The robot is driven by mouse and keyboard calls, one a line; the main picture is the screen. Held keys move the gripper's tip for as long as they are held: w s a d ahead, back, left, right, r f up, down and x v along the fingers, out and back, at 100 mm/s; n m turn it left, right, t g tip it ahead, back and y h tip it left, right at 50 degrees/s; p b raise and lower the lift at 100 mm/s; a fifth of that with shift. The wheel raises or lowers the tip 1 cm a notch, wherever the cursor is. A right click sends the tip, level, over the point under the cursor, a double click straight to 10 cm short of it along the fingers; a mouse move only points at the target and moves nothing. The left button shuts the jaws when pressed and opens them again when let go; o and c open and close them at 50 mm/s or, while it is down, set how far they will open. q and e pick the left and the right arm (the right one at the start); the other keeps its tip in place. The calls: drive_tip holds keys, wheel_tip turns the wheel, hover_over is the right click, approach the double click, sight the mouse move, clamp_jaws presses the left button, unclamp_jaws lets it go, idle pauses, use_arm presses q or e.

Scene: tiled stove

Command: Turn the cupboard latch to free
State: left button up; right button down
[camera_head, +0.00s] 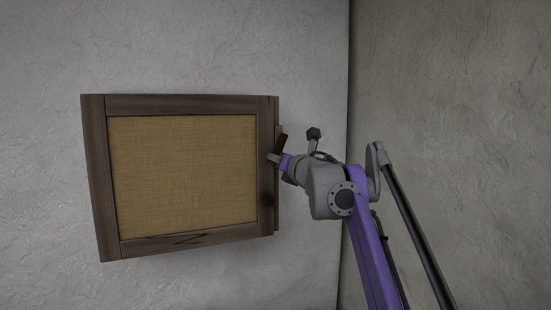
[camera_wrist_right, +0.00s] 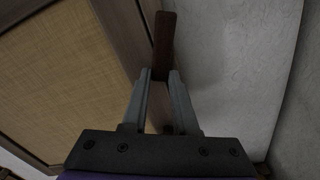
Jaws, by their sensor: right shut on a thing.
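The cupboard (camera_head: 187,104) hangs on the wall, with a dark wood frame and a tan woven door panel (camera_head: 180,170). It also shows at the left of the right wrist view (camera_wrist_right: 60,75). The latch (camera_head: 282,142) is a small dark brown bar at the cupboard's right edge, tilted slightly to the right at its upper end. In the wrist view the latch (camera_wrist_right: 164,40) sticks up beyond my fingertips. My right gripper (camera_head: 273,158) is shut on the latch, with the fingers (camera_wrist_right: 160,77) on either side of it. The fingers hide part of the latch. My left gripper is not in view.
A pale rough wall (camera_head: 200,50) lies behind the cupboard. It meets a darker wall (camera_head: 460,110) at a corner right of my right gripper. The space left of and below the cupboard is clear.

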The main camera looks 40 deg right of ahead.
drive_tip(key=shift+s+d+f+n, duration=0.15)
drive_tip(key=shift+d+n, duration=0.3)
drive_tip(key=shift+n, duration=0.7)
drive_tip(key=shift+s+d+r+n, duration=0.1)
drive_tip(key=shift+d+n, duration=0.3)
drive_tip(key=shift+n, duration=0.75)
drive_tip(key=c, duration=0.7)
unclamp_jaws()
drive_tip(key=shift+f, duration=0.1)
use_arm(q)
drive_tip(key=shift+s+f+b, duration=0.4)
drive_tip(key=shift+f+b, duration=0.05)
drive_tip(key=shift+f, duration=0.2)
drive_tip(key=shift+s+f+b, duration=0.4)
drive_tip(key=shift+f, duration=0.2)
use_arm(e)
drive_tip(key=shift+v, duration=5.4)
